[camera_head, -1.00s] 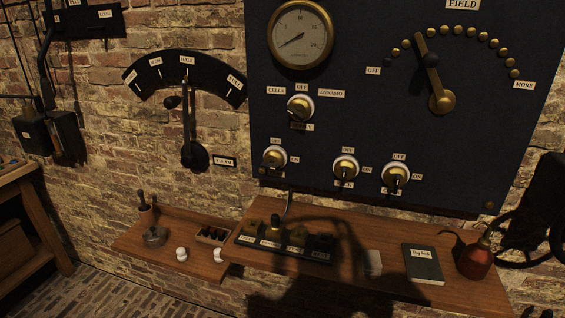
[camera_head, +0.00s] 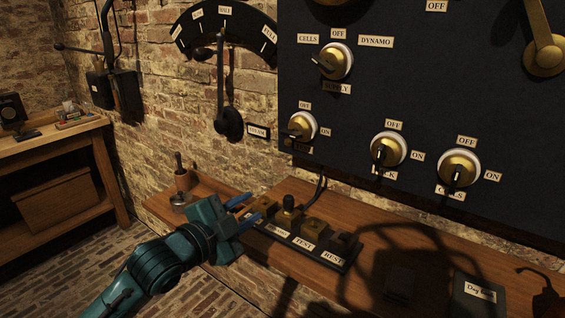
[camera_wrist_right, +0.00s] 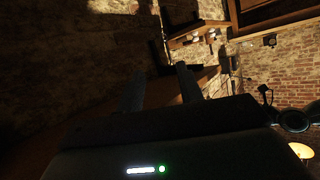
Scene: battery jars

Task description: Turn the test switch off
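Three round brass switches with OFF and ON labels sit low on the dark panel: a left switch (camera_head: 302,126), a middle switch (camera_head: 388,149) and a right switch (camera_head: 459,168). The middle and right levers point down; the left lever points toward the left. Their lower labels are partly covered and I cannot read which says test. My left gripper (camera_head: 245,211) is open and empty beside the block's left end, below the switches. My right gripper (camera_wrist_right: 160,85) is open and empty, away from the panel.
The wooden shelf (camera_head: 400,240) juts out under the panel and holds a dark book (camera_head: 478,297). A supply switch (camera_head: 336,62) is above the left switch. A lever (camera_head: 222,90) hangs on the brick wall. A wooden bench (camera_head: 60,150) stands at left.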

